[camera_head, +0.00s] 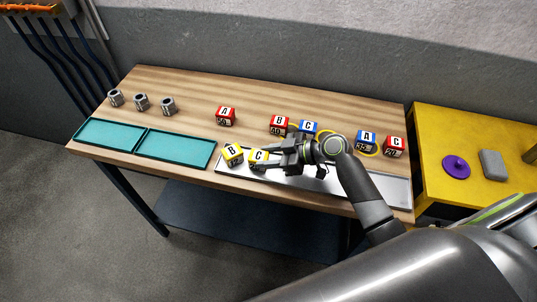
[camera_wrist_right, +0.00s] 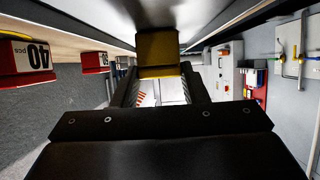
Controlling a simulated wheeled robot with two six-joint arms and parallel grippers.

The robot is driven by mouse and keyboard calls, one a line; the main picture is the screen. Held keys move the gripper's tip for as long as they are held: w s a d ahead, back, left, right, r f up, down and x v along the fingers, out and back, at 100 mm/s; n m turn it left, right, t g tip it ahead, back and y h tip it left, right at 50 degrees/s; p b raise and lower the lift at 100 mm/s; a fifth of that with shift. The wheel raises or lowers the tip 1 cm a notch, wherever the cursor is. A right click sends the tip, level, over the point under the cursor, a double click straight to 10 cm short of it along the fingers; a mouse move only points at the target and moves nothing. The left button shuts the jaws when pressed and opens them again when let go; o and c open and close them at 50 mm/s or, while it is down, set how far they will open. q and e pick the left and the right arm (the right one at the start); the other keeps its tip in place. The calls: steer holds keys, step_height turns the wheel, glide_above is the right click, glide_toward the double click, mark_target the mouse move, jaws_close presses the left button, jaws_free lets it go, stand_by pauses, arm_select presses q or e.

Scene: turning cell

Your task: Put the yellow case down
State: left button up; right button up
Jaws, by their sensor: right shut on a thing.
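My right gripper (camera_head: 268,158) is shut on a yellow case marked C (camera_head: 257,157), at the front of the wooden table. The held case also shows as a yellow block (camera_wrist_right: 158,52) between the fingers in the right wrist view. A second yellow case, marked B (camera_head: 232,154), stands just left of it; I cannot tell whether the two touch. Both are at the left end of a silver strip (camera_head: 398,192) along the table's front edge. Whether the held case rests on the strip or hangs just above it is unclear. My left gripper is not in view.
Red cases A (camera_head: 226,115), B (camera_head: 279,125) and C (camera_head: 395,147) and blue cases C (camera_head: 308,128) and A (camera_head: 366,140) stand behind. Teal trays (camera_head: 178,149) and metal parts (camera_head: 141,102) are left. A yellow table (camera_head: 455,125) holds a purple disc (camera_head: 456,167) and grey block (camera_head: 493,165).

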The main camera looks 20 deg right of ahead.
steer(key=shift+f, duration=0.15)
steer(key=o, duration=1.1)
steer(key=shift+c, duration=0.2)
steer(key=shift+r, duration=0.3)
steer(key=b+v, duration=0.3)
steer(key=v, duration=0.7)
steer(key=shift+s+d, duration=0.2)
steer(key=shift+d, duration=0.2)
steer(key=shift+s+d+r, duration=0.3)
steer(key=shift+d+r, duration=0.05)
